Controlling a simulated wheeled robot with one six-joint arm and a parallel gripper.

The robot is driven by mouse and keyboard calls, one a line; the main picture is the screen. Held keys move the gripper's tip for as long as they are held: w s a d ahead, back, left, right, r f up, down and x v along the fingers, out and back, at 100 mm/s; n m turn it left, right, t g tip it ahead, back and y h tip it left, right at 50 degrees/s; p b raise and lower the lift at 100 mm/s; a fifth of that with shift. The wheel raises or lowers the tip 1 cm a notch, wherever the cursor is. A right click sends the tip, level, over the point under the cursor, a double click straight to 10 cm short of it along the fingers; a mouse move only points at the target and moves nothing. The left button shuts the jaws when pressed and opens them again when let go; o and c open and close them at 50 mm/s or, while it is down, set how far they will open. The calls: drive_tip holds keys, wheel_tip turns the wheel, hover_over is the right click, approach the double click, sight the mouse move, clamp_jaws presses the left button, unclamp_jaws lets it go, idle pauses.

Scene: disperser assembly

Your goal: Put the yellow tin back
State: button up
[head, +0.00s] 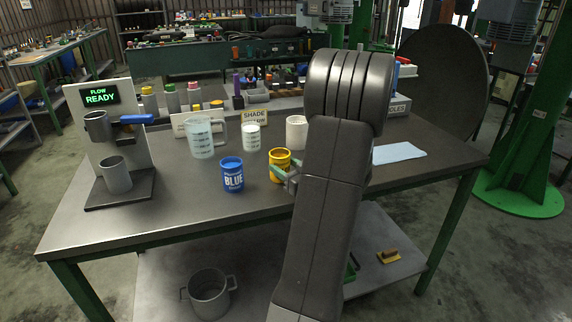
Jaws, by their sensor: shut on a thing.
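The yellow tin (279,163) is on or just above the metal table, right of the blue tin; I cannot tell whether it touches the tabletop. My gripper (284,172) is shut on the yellow tin from its right and near side. The tin looks upright, and its lower right part is hidden by the fingers. A blue tin (232,176) labelled BLUE stands upright on the table to the left, apart from the yellow one.
A clear measuring jug (201,138), a white cup with pale contents (250,138) and a white container (296,131) stand behind. A flow stand (115,130) reading READY is at left. A SHADE card (254,117) stands behind. A pale cloth (398,153) lies right. The front-left tabletop is clear.

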drive_tip(key=shift+f+b, duration=0.2)
drive_tip(key=shift+b, duration=0.15)
drive_tip(key=o, duration=1.1)
drive_tip(key=shift+o, duration=0.2)
drive_tip(key=shift+r, duration=0.15)
drive_tip(key=shift+r+p, duration=0.15)
drive_tip(key=shift+p, duration=0.3)
drive_tip(key=b+v, duration=0.2)
drive_tip(key=v, duration=1)
